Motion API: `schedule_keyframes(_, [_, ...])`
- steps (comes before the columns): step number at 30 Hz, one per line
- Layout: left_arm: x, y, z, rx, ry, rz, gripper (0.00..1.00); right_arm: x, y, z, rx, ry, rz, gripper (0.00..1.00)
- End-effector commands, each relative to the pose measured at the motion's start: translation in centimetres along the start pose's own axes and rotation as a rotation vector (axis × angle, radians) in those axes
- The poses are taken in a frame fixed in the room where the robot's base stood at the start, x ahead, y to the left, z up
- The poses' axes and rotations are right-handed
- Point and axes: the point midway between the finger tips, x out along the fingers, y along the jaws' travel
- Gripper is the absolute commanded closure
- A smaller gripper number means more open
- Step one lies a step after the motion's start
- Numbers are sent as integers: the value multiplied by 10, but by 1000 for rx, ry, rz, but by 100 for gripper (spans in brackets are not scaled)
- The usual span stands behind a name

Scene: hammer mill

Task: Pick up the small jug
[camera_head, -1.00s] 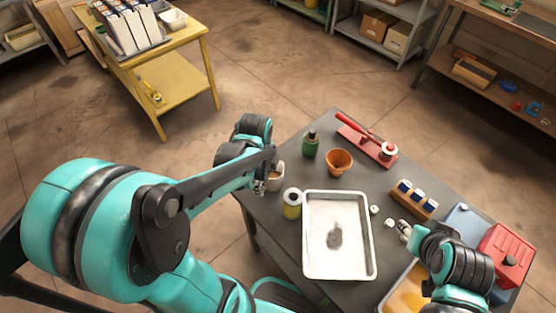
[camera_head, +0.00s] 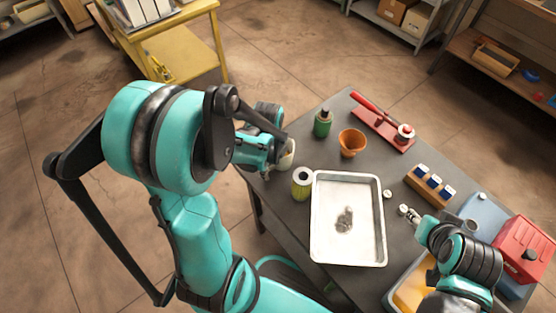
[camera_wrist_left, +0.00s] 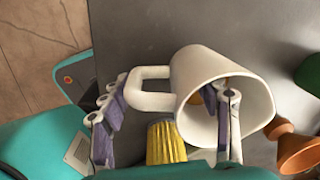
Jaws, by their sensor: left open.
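The small jug is cream-white with a side handle. It stands near the table's left corner in the head view (camera_head: 288,152), partly hidden by my left gripper (camera_head: 275,156). In the left wrist view the jug (camera_wrist_left: 192,88) fills the middle, its handle to the left and its wide mouth to the lower right. My left gripper (camera_wrist_left: 170,98) is open there. One finger is left of the handle, and the other overlaps the jug's mouth, seemingly inside it. I cannot tell whether either touches. My right gripper (camera_head: 408,214) is beyond the tray's right side, its jaw opening unclear.
A yellow ribbed cylinder (camera_head: 302,184) stands close to the jug. A green bottle (camera_head: 323,124) and an orange pot (camera_head: 351,143) are beyond it. A white metal tray (camera_head: 316,215) fills the table's middle. A red lever tool (camera_head: 380,120) lies at the back.

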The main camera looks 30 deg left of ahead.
Motion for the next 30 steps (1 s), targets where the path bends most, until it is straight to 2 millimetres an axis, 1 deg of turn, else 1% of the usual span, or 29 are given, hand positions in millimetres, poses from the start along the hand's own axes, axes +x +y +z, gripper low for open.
schedule_keyframes(1, [-1, 0, 0, 0, 0, 0, 38, -1, 0, -1, 0, 0, 0, 60])
schedule_keyframes(2, [-1, 0, 0, 0, 0, 0, 43, -1, 0, -1, 0, 0, 0, 60])
schedule_keyframes(3, [-1, 0, 0, 0, 0, 0, 54, -1, 0, -1, 0, 0, 0, 60])
schedule_keyframes(5, [-1, 0, 0, 0, 0, 0, 70, -1, 0, -1, 0, 0, 0, 60])
schedule_keyframes(6, [-1, 0, 0, 0, 0, 0, 80, -1, 0, -1, 0, 0, 0, 60])
schedule_keyframes(7, [-1, 0, 0, 0, 0, 0, 86, -1, 0, -1, 0, 0, 0, 60])
schedule_keyframes(17, [-2, 0, 0, 0, 0, 0, 87, -1, 0, -1, 0, 0, 0, 60])
schedule_keyframes(18, [-3, 0, 0, 0, -1, 0, 95, -2, 0, -1, 0, 0, 0, 60])
schedule_keyframes(19, [-6, 0, 0, 0, -1, 0, 100, -3, 0, -2, 0, 0, 0, 60])
schedule_keyframes(23, [-26, -1, 0, 0, 0, 0, 100, -12, 0, -9, 0, 0, 0, 60])
schedule_keyframes(27, [-58, -2, 0, 0, 0, 0, 100, -26, 0, -18, 0, 0, 0, 60])
schedule_keyframes(30, [-77, -4, 0, 0, 0, 0, 100, -33, 0, -24, 0, 0, 0, 60])
